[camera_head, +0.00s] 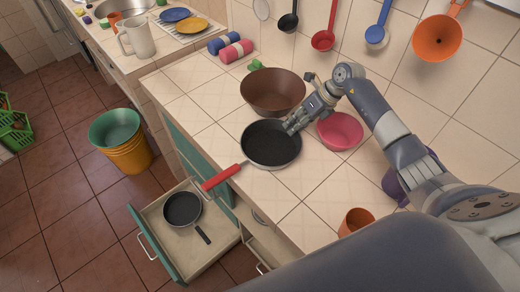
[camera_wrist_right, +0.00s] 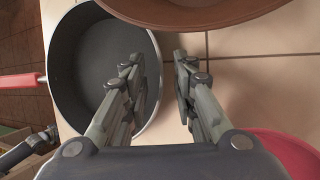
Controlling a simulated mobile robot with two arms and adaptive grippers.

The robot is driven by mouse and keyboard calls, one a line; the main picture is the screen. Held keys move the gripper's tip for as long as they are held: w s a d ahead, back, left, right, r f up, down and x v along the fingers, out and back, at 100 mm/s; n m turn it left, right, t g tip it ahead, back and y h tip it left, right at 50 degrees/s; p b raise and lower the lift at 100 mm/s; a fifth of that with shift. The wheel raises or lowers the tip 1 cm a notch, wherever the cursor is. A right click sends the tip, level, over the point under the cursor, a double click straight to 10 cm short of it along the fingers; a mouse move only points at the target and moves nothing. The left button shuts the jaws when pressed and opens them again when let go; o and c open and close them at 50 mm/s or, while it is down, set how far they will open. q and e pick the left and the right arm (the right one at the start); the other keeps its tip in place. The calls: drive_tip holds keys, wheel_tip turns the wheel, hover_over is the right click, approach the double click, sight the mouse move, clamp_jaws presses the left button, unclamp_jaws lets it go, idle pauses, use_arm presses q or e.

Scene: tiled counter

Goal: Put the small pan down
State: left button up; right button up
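A dark frying pan with a red handle (camera_head: 271,143) sits flat on the tiled counter, its handle reaching past the front edge. A smaller-looking dark pan with a black handle (camera_head: 183,209) lies in the open drawer (camera_head: 207,258). My right gripper (camera_head: 291,128) is at the right rim of the red-handled pan. In the right wrist view the same pan (camera_wrist_right: 85,60) shows at left, and the gripper's fingers (camera_wrist_right: 160,85) are apart, one over the inside of the pan and one outside its rim. No grip on the rim shows.
A brown bowl (camera_head: 272,92) stands close behind the pan, and a pink bowl (camera_head: 340,130) close to its right. An orange cup (camera_head: 356,220) and a purple container (camera_head: 393,183) stand further right. Ladles hang on the wall. Bare counter lies left of the pan.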

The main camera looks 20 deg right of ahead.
drive_tip(key=shift+w+a+f, duration=0.15)
drive_tip(key=shift+a+f, duration=0.25)
drive_tip(key=shift+f, duration=0.2)
drive_tip(key=shift+d, duration=0.1)
clamp_jaws()
drive_tip(key=shift+r, duration=0.15)
